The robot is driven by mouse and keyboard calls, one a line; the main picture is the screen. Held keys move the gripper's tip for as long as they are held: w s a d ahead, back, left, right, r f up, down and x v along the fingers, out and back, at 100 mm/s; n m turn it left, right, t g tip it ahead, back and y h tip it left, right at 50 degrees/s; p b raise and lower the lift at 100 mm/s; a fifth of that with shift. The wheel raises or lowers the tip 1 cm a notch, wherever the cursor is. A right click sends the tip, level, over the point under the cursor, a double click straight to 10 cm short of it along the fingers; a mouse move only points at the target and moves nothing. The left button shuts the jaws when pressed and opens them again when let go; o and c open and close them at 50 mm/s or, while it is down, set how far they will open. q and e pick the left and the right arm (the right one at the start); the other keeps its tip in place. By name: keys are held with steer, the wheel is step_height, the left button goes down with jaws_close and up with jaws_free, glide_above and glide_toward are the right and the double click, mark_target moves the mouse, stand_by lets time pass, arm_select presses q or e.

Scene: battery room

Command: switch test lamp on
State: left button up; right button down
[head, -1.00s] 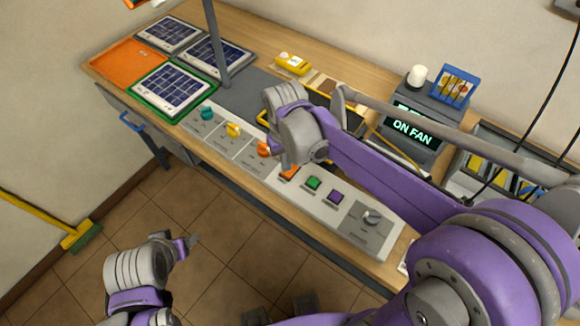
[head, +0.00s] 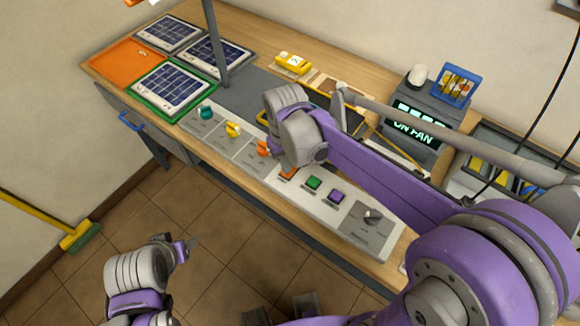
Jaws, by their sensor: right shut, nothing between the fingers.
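A pale control panel (head: 330,215) runs along the bench front. It carries a teal knob (head: 206,112), a yellow knob (head: 233,129), an orange knob (head: 264,148), an orange button (head: 288,172), a green button (head: 313,183), a purple button (head: 337,196) and a grey rotary knob (head: 372,215). The labels are too small to read. My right gripper (head: 275,155) is shut and empty, just beside the orange knob; contact cannot be told. A white cylinder (head: 418,74), possibly the lamp, stands on a grey display box (head: 417,125) reading "ON FAN". My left gripper (head: 190,246) hangs over the floor, its opening unclear.
Dark solar panels (head: 171,86) and an orange tray (head: 125,62) lie at the bench's left end. A grey post (head: 215,45) rises behind the panel. A yellow meter (head: 293,63) and blue rack (head: 457,85) stand behind. A broom (head: 80,235) is at the left wall.

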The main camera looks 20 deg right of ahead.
arm_select(q)
steer(key=shift+s+f, duration=0.15)
steer(key=shift+f, duration=0.2)
arm_select(e)
steer(key=shift+f, duration=0.4)
arm_select(q)
steer(key=shift+r, duration=0.15)
arm_select(e)
steer(key=shift+r, duration=0.2)
steer(key=shift+r+p, duration=1.6)
steer(key=shift+r, duration=1.8)
arm_select(q)
steer(key=r, duration=0.1)
steer(key=w+r, duration=0.1)
steer(key=r, duration=0.1)
steer(key=w+r, duration=0.1)
steer(key=r, duration=0.1)
steer(key=shift+w, duration=0.15)
arm_select(e)
steer(key=shift+s, duration=0.1)
